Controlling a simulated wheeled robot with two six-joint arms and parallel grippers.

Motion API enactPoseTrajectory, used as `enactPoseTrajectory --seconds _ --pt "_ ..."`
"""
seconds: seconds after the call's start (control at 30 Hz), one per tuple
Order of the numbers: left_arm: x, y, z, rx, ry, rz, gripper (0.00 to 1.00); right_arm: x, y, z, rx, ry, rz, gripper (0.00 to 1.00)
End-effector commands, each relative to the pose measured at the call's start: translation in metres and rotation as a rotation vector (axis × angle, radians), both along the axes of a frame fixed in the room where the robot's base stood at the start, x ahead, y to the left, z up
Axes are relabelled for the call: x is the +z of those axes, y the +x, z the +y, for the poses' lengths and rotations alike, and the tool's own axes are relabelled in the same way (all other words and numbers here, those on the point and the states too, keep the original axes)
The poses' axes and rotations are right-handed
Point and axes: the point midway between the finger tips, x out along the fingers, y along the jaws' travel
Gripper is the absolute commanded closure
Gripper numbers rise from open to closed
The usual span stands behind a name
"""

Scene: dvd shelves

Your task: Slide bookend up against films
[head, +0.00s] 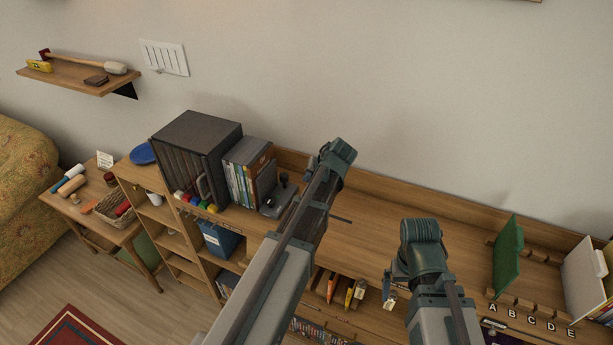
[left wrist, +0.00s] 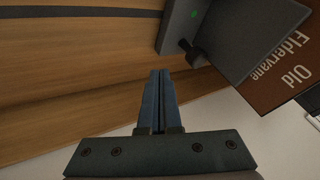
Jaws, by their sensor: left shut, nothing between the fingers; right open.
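The films (head: 243,180) stand upright in a row on the shelf top, beside a dark cabinet. The dark grey bookend (head: 275,205), with a small knob, stands at the right end of the row. In the left wrist view the bookend (left wrist: 225,38) partly covers a brown film case (left wrist: 283,62) lettered "Old Eldervane". I cannot tell whether they touch. My left gripper (head: 311,172) is to the right of the bookend; its blue fingers (left wrist: 158,75) are shut and empty, apart from it. My right gripper (head: 388,277) is open and empty near the shelf's front edge.
The dark cabinet (head: 190,160) stands left of the films, with small coloured objects before it. A green divider (head: 508,255) and lettered slots are at the right. The shelf top (head: 360,235) is largely clear between the bookend and the divider. The wall is behind.

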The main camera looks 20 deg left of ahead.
Motion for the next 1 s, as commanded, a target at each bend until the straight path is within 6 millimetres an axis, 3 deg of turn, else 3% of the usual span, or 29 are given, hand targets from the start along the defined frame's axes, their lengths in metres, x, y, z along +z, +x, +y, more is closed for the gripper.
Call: enactPoseTrajectory --seconds 0.5,1.0 --pt "0.059 -0.022 -0.035 0.000 -0.001 0.000 1.00 0.059 0.000 0.000 -0.005 0.001 0.000 0.00" --pt "0.066 -0.026 -0.042 0.001 -0.001 0.000 1.00 0.066 0.000 0.000 -0.007 0.002 0.000 0.00"
